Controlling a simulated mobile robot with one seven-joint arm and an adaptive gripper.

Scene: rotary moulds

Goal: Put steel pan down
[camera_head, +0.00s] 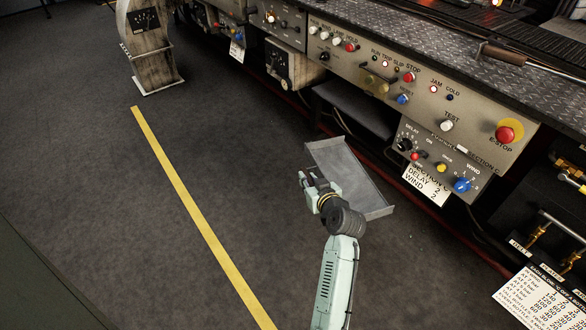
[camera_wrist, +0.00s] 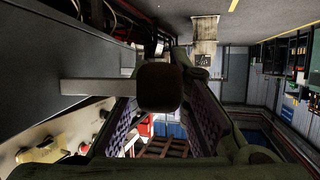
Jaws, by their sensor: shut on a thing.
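The steel pan (camera_head: 358,177) is a shallow grey rectangular tray with a low rim. In the head view it is beside my gripper (camera_head: 309,184), to its right, in front of the console. In the wrist view the pan's grey side (camera_wrist: 45,45) fills the upper left. A short bar runs from it to a dark blunt grip between my fingers (camera_wrist: 160,88). My gripper is shut on this handle. The pan looks held off the floor, but its height is hard to tell.
The console (camera_head: 440,95) with knobs, buttons and an E-stop (camera_head: 505,134) runs along the right. A dark recess with a shelf (camera_head: 352,106) lies beneath it, behind the pan. A worn metal stand (camera_head: 150,50) is far left. The floor around the yellow line (camera_head: 190,205) is clear.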

